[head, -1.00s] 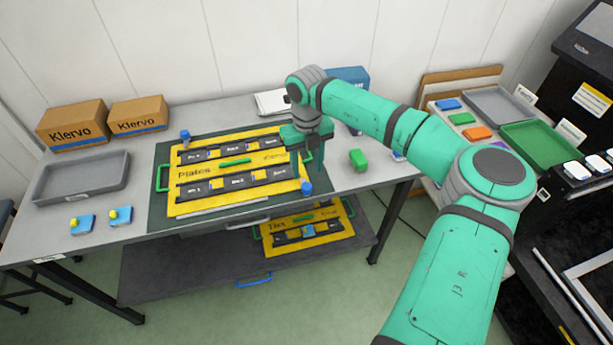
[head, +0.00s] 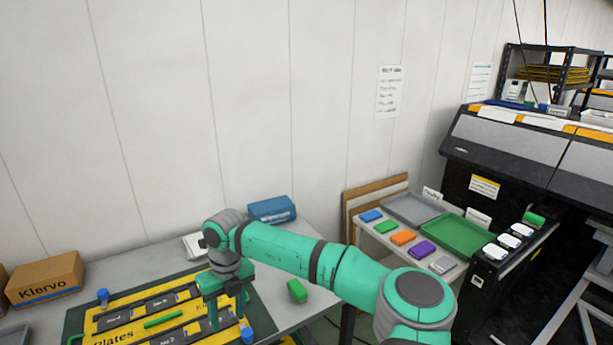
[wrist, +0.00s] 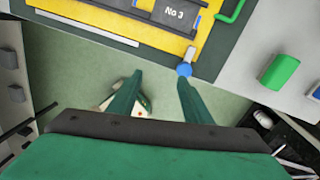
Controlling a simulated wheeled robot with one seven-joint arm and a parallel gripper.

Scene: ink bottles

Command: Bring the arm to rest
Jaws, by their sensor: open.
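My green arm reaches left over the table in the head view. My gripper (head: 227,308) hangs near the right end of the yellow plates board (head: 165,322). In the wrist view my gripper's two dark green fingers (wrist: 160,85) stand apart with nothing between them. The right finger's tip appears close to a blue knob (wrist: 184,70) at the board's edge; I cannot tell whether they touch. The green block (head: 297,290) lies on the table to the right of the gripper, and it also shows in the wrist view (wrist: 280,72).
A blue box (head: 272,208) and a Klervo carton (head: 45,279) stand at the back of the table. To the right, a stand holds coloured blocks, a grey tray (head: 412,207) and a green tray (head: 458,237). A large dark printer (head: 520,150) stands beyond.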

